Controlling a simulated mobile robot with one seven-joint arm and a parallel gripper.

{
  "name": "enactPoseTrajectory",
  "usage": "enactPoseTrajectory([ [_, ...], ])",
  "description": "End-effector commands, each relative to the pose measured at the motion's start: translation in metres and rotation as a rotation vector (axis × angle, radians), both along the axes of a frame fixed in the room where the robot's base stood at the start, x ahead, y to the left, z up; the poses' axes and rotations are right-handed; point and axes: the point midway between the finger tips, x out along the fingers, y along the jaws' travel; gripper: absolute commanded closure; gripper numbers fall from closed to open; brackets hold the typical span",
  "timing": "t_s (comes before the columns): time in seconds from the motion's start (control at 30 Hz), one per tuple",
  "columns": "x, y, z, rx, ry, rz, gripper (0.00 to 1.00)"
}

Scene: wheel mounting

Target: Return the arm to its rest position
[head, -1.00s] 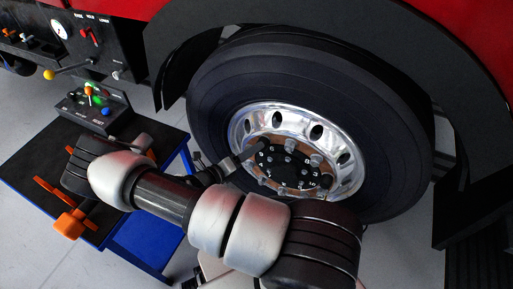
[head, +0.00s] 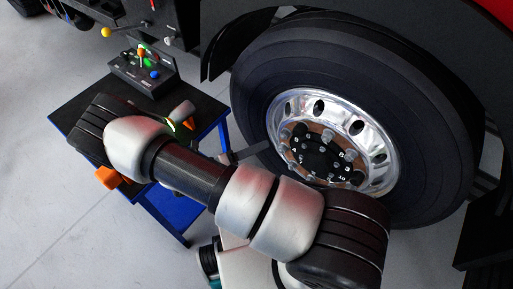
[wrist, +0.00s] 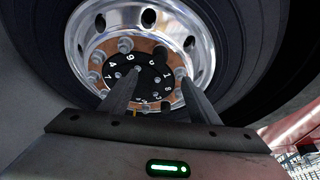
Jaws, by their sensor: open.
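My gripper (wrist: 158,92) is open in the wrist view, its two fingers apart with nothing held between them. It faces the wheel hub (wrist: 135,72), a black plate with white numbers ringed by studs and nuts. In the head view my arm crosses the foreground, bent, and mostly hides the gripper. The truck wheel (head: 335,140), with a polished silver rim and black tyre, stands upright to the right of the arm. The numbered hub (head: 320,150) shows in its middle. I cannot tell the exact gap between fingertips and hub.
A low table with a black top and blue frame (head: 225,137) stands left of the wheel, partly under my arm. It carries a control box (head: 140,73) with coloured buttons. An orange part (head: 108,178) shows at its edge. Grey floor (head: 40,200) is clear at left.

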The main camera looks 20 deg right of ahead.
Motion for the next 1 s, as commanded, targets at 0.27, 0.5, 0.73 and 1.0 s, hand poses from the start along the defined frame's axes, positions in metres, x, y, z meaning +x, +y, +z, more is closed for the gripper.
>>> enactPoseTrajectory([
  [0.27,0.0,0.0,0.0,0.0,0.0,0.0,0.44],
  [0.5,0.0,0.001,0.032,0.133,-0.125,-0.144,0.44],
  [0.73,-0.012,-0.001,0.114,0.455,-0.476,-0.55,0.44],
  [1.0,-0.039,-0.007,0.211,0.782,-0.919,-1.056,0.44],
])
